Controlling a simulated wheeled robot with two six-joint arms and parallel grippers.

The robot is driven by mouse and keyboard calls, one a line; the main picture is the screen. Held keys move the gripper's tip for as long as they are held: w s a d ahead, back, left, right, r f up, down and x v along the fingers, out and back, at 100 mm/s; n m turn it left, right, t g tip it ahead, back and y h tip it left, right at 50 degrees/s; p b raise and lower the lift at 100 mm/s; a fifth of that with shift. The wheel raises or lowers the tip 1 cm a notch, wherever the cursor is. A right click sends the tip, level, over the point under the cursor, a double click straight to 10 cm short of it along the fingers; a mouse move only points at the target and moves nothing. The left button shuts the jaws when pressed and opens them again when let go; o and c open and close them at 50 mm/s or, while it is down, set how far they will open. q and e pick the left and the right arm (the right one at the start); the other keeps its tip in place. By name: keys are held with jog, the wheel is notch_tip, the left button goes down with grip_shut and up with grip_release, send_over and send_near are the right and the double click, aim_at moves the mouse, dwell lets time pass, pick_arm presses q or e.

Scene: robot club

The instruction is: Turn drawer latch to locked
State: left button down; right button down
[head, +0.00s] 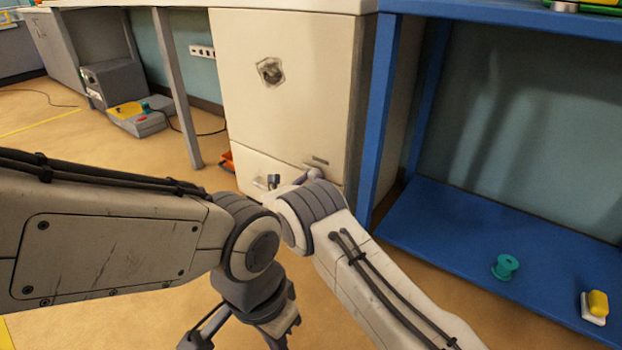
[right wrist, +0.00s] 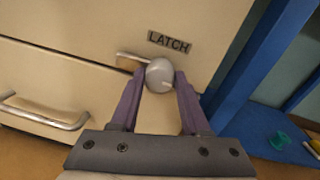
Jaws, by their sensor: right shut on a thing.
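The latch knob (right wrist: 159,75) is a round grey knob on the cream cabinet front, in the right wrist view. A short bar or slot (right wrist: 126,62) shows just left of it, and a dark LATCH label (right wrist: 169,42) sits above. My right gripper (right wrist: 158,84) has its two purple fingers shut on the knob from both sides. In the head view my right gripper (head: 315,176) is at the lower drawer's upper right, largely hidden by my own arm. The drawer front (head: 250,166) carries a metal handle (right wrist: 50,114).
A blue shelf unit (head: 379,115) stands close to the right of the cabinet (head: 300,90). On its lower board are a teal spool (head: 505,267) and a yellow-and-white item (head: 597,305). A grey machine (head: 140,119) stands on the floor at the far left.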

jog(key=n+p, duration=0.1)
jog(key=p, duration=0.1)
jog(key=n+p, duration=0.2)
jog(key=shift+r+n, duration=0.25)
jog(key=shift+n, duration=0.05)
jog(key=n+p, duration=0.1)
jog(key=n, duration=0.2)
jog(key=shift+a+f+n+g+p, duration=0.1)
jog(key=shift+n+g+p, duration=0.2)
jog(key=shift+p, duration=0.1)
jog(key=n+p, duration=0.1)
jog(key=n, duration=0.8)
jog(key=shift+f+g+h, duration=0.1)
jog(key=shift+g+h, duration=0.2)
jog(key=shift+n, duration=0.3)
jog(key=shift+c, duration=1.9)
grip_release()
